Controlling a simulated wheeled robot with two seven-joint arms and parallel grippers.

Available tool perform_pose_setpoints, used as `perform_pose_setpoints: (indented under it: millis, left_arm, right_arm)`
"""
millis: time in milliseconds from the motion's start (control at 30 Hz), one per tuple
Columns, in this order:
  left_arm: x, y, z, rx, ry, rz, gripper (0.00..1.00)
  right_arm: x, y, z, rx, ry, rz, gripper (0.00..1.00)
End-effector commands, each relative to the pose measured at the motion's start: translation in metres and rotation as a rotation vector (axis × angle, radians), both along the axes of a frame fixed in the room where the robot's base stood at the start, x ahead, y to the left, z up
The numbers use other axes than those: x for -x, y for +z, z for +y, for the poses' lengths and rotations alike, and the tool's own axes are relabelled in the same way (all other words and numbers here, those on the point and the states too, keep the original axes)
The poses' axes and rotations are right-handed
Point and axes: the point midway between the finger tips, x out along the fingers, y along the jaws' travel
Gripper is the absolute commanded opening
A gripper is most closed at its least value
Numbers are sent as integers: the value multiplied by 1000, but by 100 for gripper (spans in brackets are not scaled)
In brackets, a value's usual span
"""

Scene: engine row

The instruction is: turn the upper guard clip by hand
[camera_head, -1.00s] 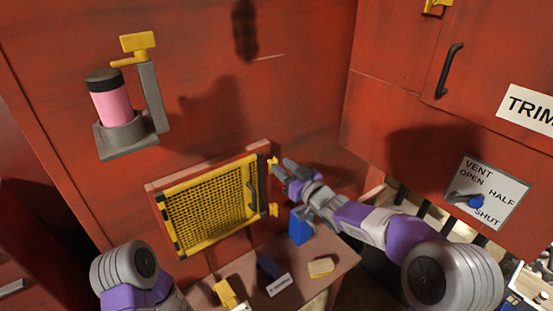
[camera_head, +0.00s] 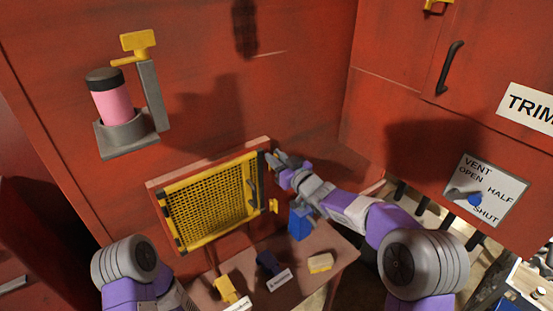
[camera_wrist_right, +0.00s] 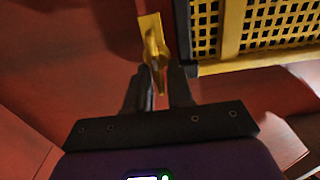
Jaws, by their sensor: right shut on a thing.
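The yellow mesh guard (camera_head: 210,203) sits in a frame on the red wall, and part of it shows in the right wrist view (camera_wrist_right: 275,25). My right gripper (camera_head: 275,163) is at the guard's upper right corner. In the right wrist view its two dark fingers (camera_wrist_right: 160,80) are closed on the yellow upper guard clip (camera_wrist_right: 151,40), beside the guard's edge. The gripper hides this clip in the head view. The lower guard clip (camera_head: 273,205) is free, below the gripper. Only my left arm shows at bottom left; its gripper is out of view.
Below the guard a reddish shelf (camera_head: 318,285) holds a blue block (camera_head: 300,223), a tan block (camera_head: 320,263) and small yellow and dark things. A pink canister (camera_head: 111,103) stands in a wall holder at upper left. A vent lever panel (camera_head: 487,190) is at right.

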Motion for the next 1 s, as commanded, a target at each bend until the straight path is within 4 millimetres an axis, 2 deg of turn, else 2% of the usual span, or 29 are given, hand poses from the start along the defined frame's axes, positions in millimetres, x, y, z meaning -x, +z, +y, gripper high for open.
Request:
perform_pose_setpoints:
  millis: [367, 1000]
  left_arm:
    - [0, 6, 0, 0, 0, 0, 0]
    - [0, 27, 0, 0, 0, 0, 0]
  right_arm:
    - [-2, 0, -3, -92, -1, 68, 0]
    - [-7, -6, -12, -560, -4, 410, 0]
